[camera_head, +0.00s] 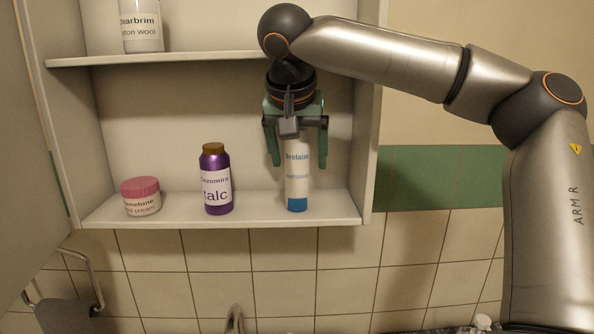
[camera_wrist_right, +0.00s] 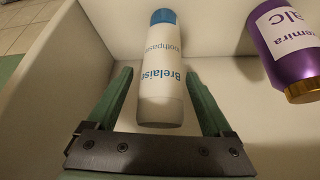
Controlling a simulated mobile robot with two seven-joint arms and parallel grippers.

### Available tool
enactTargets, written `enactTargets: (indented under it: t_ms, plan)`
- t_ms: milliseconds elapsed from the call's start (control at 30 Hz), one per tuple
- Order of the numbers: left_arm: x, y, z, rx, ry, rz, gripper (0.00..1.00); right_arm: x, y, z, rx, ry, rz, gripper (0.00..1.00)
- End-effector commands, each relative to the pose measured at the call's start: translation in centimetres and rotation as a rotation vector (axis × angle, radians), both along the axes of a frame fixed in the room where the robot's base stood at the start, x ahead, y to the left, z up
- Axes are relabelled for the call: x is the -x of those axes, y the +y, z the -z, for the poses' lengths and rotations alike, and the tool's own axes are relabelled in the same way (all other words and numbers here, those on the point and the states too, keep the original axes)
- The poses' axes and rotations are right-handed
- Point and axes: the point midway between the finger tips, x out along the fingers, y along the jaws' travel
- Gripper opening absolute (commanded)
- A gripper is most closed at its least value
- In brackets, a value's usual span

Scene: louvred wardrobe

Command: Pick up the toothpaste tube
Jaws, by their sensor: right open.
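The toothpaste tube (camera_head: 297,184), white with blue lettering and a blue lower end, stands upright at the right of the lower cabinet shelf. In the right wrist view the tube (camera_wrist_right: 162,88) lies between the fingers, its blue end farthest away. My right gripper (camera_head: 296,162) comes down over the tube from above, with its green fingers spread on either side of it. In the wrist view the gripper (camera_wrist_right: 160,76) is open, with gaps between the fingers and the tube. The tube's top is partly hidden by the gripper in the head view. My left gripper is not in view.
A purple talc bottle (camera_head: 216,178) stands left of the tube, with clear shelf between. A pink-lidded cream jar (camera_head: 140,196) is farther left. The upper shelf (camera_head: 200,57) holds a cotton wool container (camera_head: 141,27). The cabinet's right side wall (camera_head: 366,120) is close to the gripper.

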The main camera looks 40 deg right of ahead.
Motion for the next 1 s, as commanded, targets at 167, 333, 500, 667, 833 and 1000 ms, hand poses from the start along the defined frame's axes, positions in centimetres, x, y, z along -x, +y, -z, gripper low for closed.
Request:
enactTargets:
  t_ms: [167,333,500,667,833,1000]
  plan:
    - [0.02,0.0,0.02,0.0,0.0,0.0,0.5,0.01,0.03,-0.03,0.0,0.0,0.0,0.7]
    - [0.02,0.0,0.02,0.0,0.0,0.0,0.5,0.02,0.03,-0.04,0.0,0.0,0.0,0.51]
    - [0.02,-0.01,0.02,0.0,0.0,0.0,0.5,0.02,0.04,-0.05,0.0,0.0,0.0,0.32]
    - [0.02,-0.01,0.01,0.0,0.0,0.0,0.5,0.01,0.03,-0.06,0.001,-0.001,0.0,0.14]
    - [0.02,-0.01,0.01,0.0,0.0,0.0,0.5,0.01,0.03,-0.06,0.001,-0.001,0.0,0.0]
    - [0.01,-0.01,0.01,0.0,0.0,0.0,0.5,0.02,0.04,-0.09,0.0,-0.001,0.0,0.0]
